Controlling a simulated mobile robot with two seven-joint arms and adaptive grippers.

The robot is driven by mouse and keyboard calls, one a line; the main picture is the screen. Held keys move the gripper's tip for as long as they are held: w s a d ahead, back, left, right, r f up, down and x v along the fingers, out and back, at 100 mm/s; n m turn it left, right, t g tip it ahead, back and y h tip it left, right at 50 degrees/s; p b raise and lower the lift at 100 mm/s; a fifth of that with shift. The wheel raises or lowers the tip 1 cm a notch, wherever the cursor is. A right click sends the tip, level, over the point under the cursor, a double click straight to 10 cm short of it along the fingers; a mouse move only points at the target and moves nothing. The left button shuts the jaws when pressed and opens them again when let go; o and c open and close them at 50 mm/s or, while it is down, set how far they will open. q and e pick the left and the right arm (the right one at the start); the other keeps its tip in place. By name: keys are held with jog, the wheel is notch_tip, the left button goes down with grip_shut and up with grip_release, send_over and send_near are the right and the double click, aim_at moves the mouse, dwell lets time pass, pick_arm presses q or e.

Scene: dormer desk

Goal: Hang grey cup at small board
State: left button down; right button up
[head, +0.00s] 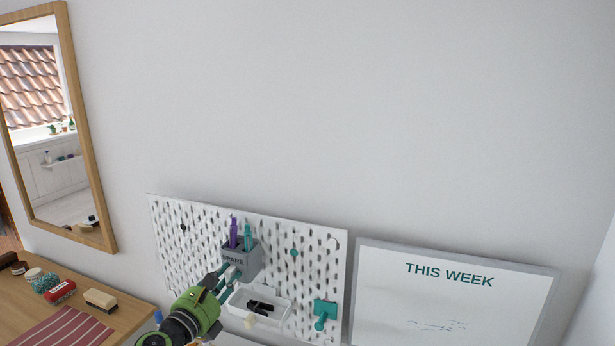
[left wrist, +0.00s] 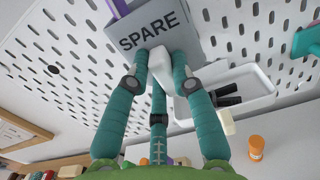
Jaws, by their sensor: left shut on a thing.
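The grey cup (head: 241,259) is marked SPARE and stands upright against the white pegboard (head: 318,258), with a purple pen and a teal pen in it. My left gripper (head: 231,276), green with teal fingers, reaches up to its lower front. In the left wrist view the fingers (left wrist: 160,75) are shut on a pale block-like piece (left wrist: 159,68) at the bottom of the cup (left wrist: 188,42). The cup's back is hidden, so I cannot tell whether it rests on a peg. My right gripper is in neither view.
A white tray (head: 240,305) with black items is on the board, right of and below the cup. A teal holder (head: 325,309) and a teal peg (head: 294,252) are further right. A THIS WEEK whiteboard (head: 450,300) stands right; a wooden desk (head: 80,285) with small items lies left.

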pick_arm(q)
jog(key=shift+w+a+r, duration=0.2)
jog(key=shift+a+r, duration=0.15)
jog(key=shift+a, duration=0.05)
dwell(0.6)
jog(key=shift+s+d+f, duration=0.1)
jog(key=shift+d+f, duration=0.05)
jog(key=shift+f, duration=0.25)
dwell(0.4)
jog(key=shift+f+p, duration=0.15)
jog(key=shift+p, duration=0.15)
dwell(0.4)
jog(key=shift+r+p, duration=0.3)
jog(key=shift+p, duration=0.3)
dwell(0.5)
jog(key=shift+s, duration=0.45)
dwell(0.5)
jog(key=shift+s+f+p, duration=0.1)
jog(key=shift+s+p, duration=0.45)
dwell(2.2)
